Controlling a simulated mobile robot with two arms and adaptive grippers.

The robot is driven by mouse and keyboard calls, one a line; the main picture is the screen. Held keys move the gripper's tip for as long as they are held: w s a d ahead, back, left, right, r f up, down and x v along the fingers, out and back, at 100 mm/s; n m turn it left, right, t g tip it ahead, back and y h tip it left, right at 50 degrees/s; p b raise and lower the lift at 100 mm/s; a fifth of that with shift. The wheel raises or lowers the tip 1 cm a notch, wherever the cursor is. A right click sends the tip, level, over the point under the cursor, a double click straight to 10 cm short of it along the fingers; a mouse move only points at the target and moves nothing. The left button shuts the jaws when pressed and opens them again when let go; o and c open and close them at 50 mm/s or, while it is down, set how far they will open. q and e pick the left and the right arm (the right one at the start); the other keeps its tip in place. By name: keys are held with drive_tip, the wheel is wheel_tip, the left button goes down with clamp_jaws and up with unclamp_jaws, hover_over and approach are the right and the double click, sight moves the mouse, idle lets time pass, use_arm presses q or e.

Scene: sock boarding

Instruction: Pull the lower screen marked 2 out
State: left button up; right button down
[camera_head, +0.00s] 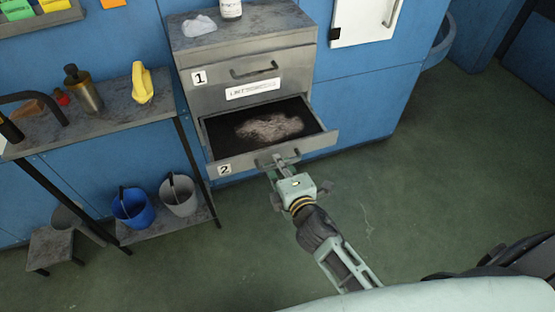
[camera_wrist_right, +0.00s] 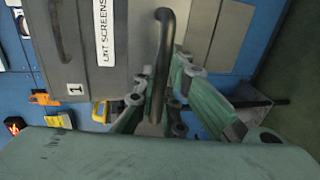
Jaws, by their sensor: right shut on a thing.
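The lower screen marked 2 (camera_head: 316,144) is a grey metal drawer, standing partly out of the grey cabinet (camera_head: 190,55). Its dark tray holds a patch of greyish lint (camera_head: 270,128). My right gripper (camera_head: 279,160) is at the front of this drawer, shut on its handle. In the right wrist view the handle (camera_wrist_right: 160,60) is a dark bar between the fingers (camera_wrist_right: 160,100). The upper screen marked 1 (camera_head: 215,95) is shut above it, with its own handle and a label. My left gripper is not in view.
A metal bench (camera_head: 110,105) with a bottle and a yellow object stands at the left. A blue bucket (camera_head: 131,208) and a grey bucket (camera_head: 179,196) are on its lower shelf. The green floor (camera_head: 410,185) in front and to the right is clear.

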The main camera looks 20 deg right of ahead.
drive_tip(key=shift+s, duration=0.2)
drive_tip(key=c, duration=2.2)
unclamp_jaws()
drive_tip(key=shift+o, duration=0.6)
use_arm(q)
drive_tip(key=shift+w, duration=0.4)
use_arm(e)
drive_tip(key=v, duration=1.2)
drive_tip(key=shift+f, duration=0.15)
